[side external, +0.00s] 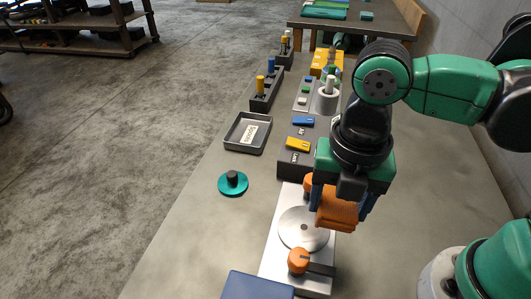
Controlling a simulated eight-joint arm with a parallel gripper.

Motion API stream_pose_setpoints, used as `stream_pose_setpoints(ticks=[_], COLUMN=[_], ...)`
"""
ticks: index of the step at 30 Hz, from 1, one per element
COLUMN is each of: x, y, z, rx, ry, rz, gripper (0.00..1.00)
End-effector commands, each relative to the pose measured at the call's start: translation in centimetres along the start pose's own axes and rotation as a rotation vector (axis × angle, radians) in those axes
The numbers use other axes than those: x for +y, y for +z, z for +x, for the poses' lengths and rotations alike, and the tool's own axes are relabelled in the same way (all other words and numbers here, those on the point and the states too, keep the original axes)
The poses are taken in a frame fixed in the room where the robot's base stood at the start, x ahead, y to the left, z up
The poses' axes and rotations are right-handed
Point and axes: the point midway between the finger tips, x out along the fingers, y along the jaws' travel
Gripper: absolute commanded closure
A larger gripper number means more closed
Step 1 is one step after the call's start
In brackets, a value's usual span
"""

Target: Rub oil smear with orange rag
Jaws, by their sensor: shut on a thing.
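The orange rag (337,210) is a folded block hanging between the blue fingers of my gripper (340,205). My gripper is shut on it and points down. The rag is over or against the right side of a round silver plate (302,228) on a light fixture base (281,264). I cannot tell whether the rag touches the plate. No oil smear can be made out; it may be hidden behind the rag and gripper.
An orange knob (298,261) stands at the plate's near side. A teal disc with a black knob (233,183), a grey tray (247,133) and a blue box (257,286) are nearby. Dark holders with coloured parts (266,88) line the table behind. The table's left front is clear.

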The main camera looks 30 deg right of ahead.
Motion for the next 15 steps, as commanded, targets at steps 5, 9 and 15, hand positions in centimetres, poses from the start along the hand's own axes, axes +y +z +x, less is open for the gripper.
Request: stream_pose_setpoints(ticks=[5,9,15], x=[0.1,0.0,0.0], y=[0.0,0.0,0.0], z=[1.2,2.4,4.2], rx=[0.0,0.0,0.0], ry=[0.0,0.0,0.0], rz=[0.0,0.0,0.0], gripper=[0.95,0.95,0.95])
